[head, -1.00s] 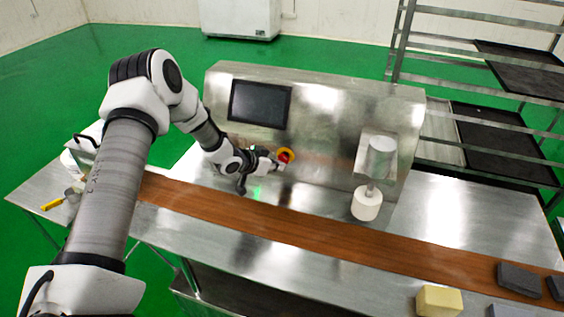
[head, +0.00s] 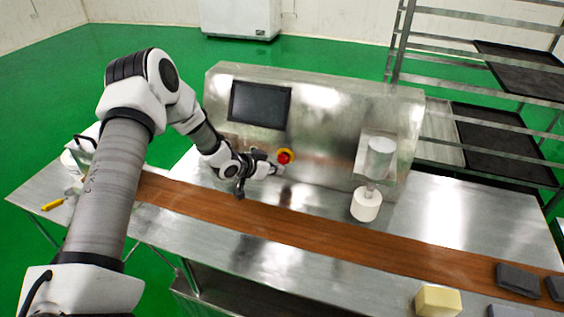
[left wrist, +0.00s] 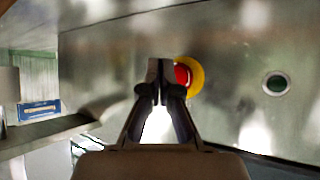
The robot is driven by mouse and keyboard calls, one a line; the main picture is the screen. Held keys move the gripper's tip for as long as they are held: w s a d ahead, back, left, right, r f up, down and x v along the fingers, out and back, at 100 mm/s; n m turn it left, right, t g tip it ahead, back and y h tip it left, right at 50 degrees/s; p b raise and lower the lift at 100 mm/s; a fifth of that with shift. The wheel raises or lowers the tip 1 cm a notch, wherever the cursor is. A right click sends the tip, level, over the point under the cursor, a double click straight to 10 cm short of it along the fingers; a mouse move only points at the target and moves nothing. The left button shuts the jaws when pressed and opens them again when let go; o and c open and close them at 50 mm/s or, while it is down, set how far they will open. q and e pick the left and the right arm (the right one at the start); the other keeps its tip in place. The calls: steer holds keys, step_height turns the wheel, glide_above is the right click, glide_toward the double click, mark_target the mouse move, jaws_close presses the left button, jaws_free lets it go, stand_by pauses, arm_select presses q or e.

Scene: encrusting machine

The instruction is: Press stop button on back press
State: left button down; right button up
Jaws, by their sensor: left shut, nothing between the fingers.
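The red stop button (head: 284,156) with its yellow ring sits on the front of the steel back press (head: 330,115), right of and below the dark screen. My left gripper (head: 278,170) is shut and empty, just below and left of the button. In the left wrist view my shut fingertips (left wrist: 160,68) partly cover the left side of the red button (left wrist: 182,75); the yellow ring (left wrist: 197,75) shows to their right. I cannot tell whether they touch it. My right gripper is not in view.
A round dark green button (left wrist: 276,83) in a metal ring is on the same panel. A nozzle with a white cylinder (head: 366,204) stands to the right. A brown belt (head: 290,220) runs in front, with a yellow block (head: 438,301) near it. A tray rack (head: 480,60) stands behind right.

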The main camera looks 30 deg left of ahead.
arm_select(q)
steer(key=shift+s, duration=0.1)
steer(key=shift+s+d+p, duration=0.2)
steer(key=shift+s+p, duration=0.2)
steer(key=shift+s, duration=0.4)
steer(key=shift+s+d+p, duration=0.15)
steer(key=shift+s+p, duration=0.25)
steer(key=shift+s, duration=0.35)
steer(key=shift+s+d+p, duration=0.2)
steer(key=shift+s+p, duration=0.2)
steer(key=shift+s, duration=0.4)
